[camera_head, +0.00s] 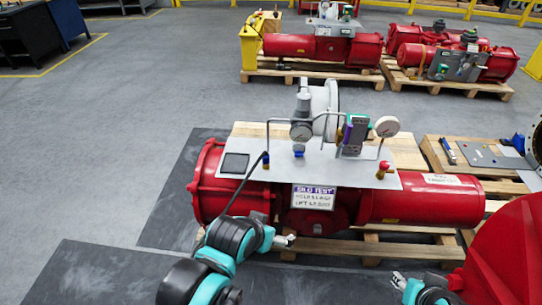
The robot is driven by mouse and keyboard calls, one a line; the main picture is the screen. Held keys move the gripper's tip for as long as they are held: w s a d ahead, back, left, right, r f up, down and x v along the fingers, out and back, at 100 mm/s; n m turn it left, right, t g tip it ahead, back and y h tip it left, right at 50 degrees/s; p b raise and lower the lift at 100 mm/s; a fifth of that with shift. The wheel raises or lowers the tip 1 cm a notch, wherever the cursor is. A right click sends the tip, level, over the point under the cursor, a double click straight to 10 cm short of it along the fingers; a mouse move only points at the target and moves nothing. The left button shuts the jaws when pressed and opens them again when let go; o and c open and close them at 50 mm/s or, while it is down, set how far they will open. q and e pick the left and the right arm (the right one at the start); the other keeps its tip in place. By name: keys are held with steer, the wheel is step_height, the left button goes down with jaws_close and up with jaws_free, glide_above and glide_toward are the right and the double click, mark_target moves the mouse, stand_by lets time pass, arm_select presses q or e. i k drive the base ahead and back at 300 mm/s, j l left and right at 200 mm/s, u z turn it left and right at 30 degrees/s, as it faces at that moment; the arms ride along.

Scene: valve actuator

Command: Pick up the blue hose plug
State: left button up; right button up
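A small blue plug (266,158) shows at the upper end of a thin black hose (243,185), at the left part of the grey plate (230,185) on top of the red actuator. Another small blue part (299,152) sits below the gauge. I cannot tell for certain which is the hose plug. My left gripper (290,241) is in front of the red actuator (420,203), low and apart from both blue parts. My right gripper (398,279) is near the bottom edge, in front of the pallet. Both grippers look empty; their finger openings are too small to judge.
The actuator rests on a wooden pallet (370,248). Gauges (387,126), pipes and a red-capped fitting (384,168) stand on the plate. A large red body (505,250) is at right. A second pallet (440,152) carries loose parts. Grey floor (130,130) is clear at left.

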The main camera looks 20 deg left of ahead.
mark_target(266, 158)
steer(key=i+j+u, duration=0.1)
steer(key=i+u, duration=0.25)
steer(key=i, duration=0.25)
steer(key=i+l+u, duration=0.1)
steer(key=i+u, duration=0.2)
steer(key=i, duration=0.3)
